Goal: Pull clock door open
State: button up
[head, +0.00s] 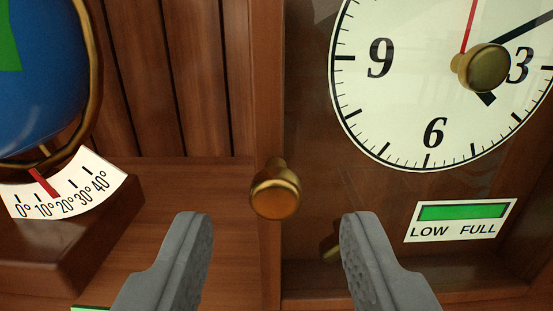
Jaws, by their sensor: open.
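The clock door's brass knob (275,192) sticks out from the wooden door frame (268,90), left of the clock face. The clock's white face (400,110) shows black numerals, black hands and a red hand, seen through the glass. The door looks shut. My gripper (277,228) is open and empty, with its two grey fingers at the bottom of the view. The knob appears between and slightly beyond the fingertips, with a gap on both sides. No contact shows.
A blue and green globe (35,80) in a brass ring stands at the left on a wooden base (65,235) with a white degree scale (70,187). A second brass knob (482,68) appears over the clock face. A LOW/FULL gauge (461,220) with a green bar sits at lower right.

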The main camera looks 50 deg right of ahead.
jog(key=shift+x, duration=1.4)
jog(key=shift+a, duration=0.1)
grip_shut()
